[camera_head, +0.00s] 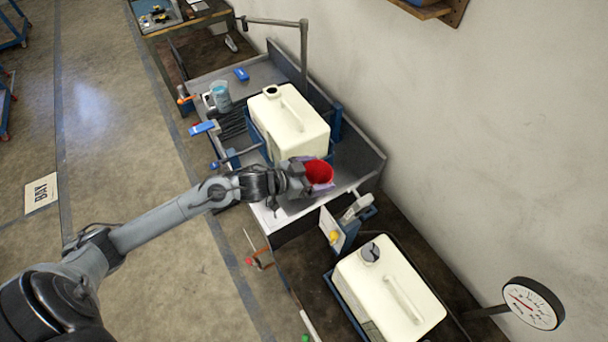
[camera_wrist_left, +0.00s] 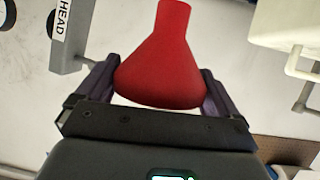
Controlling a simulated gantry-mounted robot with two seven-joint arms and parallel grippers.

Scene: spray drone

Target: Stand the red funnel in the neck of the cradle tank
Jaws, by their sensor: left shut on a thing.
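The red funnel (camera_head: 319,171) is held between the fingers of my left gripper (camera_head: 313,175), which is shut on it. In the left wrist view the funnel (camera_wrist_left: 168,65) shows between both fingers, wide end toward the gripper and narrow end away. The cradle tank (camera_head: 290,128) is a cream jug in a blue cradle on the grey bench. Its open neck (camera_head: 271,91) is on top at the far left corner. The funnel is beside the near end of this tank, apart from the neck. My right gripper is not in view.
A second cream tank (camera_head: 398,290) with a grey cap stands at the lower right. A bent pole (camera_head: 304,55) rises behind the cradle tank. A bluish cup (camera_head: 221,95) and blue items are left of it. A round gauge (camera_head: 532,303) is at far right.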

